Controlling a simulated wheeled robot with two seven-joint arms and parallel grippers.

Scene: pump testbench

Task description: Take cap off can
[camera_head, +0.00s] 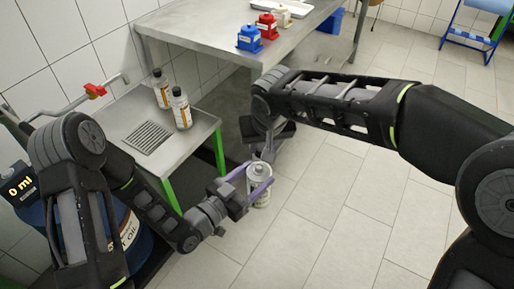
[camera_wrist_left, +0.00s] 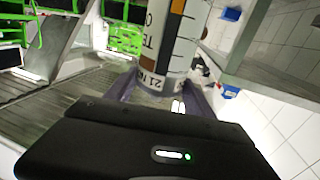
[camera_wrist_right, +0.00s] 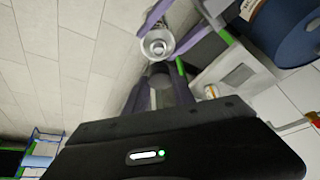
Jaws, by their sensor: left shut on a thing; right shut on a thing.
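The can (camera_head: 259,194) is a pale cylinder with a printed label, held upright above the floor. My left gripper (camera_head: 257,180) is shut around it. The left wrist view shows the can's label (camera_wrist_left: 168,45) between the fingers. My right gripper (camera_head: 262,153) is just above the can. In the right wrist view, its fingers are shut on a small dark piece, apparently the cap (camera_wrist_right: 160,70). The can's round top (camera_wrist_right: 157,43) shows beyond the fingertips, with a pale ring in its middle. The cap is hidden in the head view.
Two dark-capped bottles (camera_head: 181,108) stand on the metal side table (camera_head: 203,127), which has a drain grate (camera_head: 148,137). A blue drum (camera_head: 120,232) is at lower left. Red and blue containers (camera_head: 249,38) stand on the rear bench (camera_head: 190,25). Open tiled floor lies to the right.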

